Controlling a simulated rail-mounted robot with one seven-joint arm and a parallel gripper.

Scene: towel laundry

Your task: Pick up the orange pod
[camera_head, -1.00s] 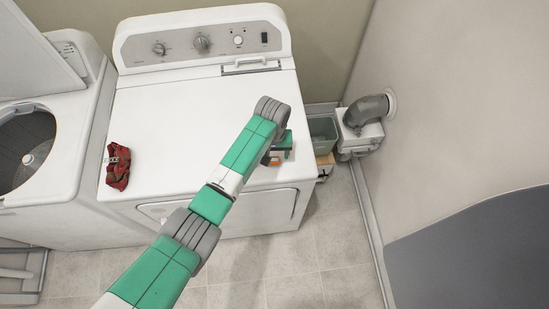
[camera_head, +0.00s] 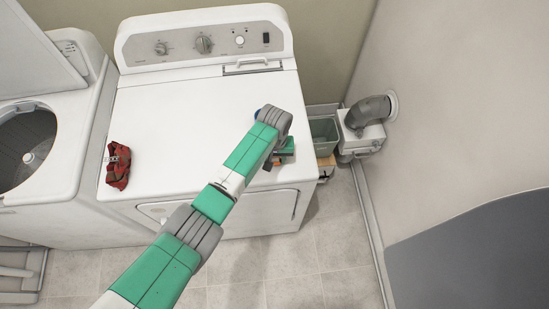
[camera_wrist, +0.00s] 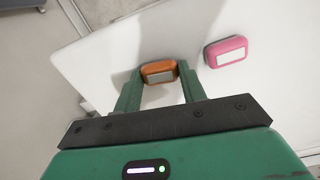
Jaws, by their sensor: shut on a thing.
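The orange pod (camera_wrist: 158,70) has a pale label and sits between the two green fingertips of my gripper (camera_wrist: 161,76) in the wrist view. My gripper is shut on it, over the white dryer top (camera_wrist: 90,60). I cannot tell whether the pod still touches the surface. In the head view only a small orange part (camera_head: 278,163) shows beside my gripper (camera_head: 284,153), near the dryer's front right corner; my arm hides the rest.
A pink pod (camera_wrist: 226,52) with a white label lies close by on the dryer. A small blue thing (camera_head: 257,113) shows beside my arm. A crumpled red cloth (camera_head: 118,165) lies at the dryer's left. A green bin (camera_head: 324,133) stands on the right. The dryer's middle is clear.

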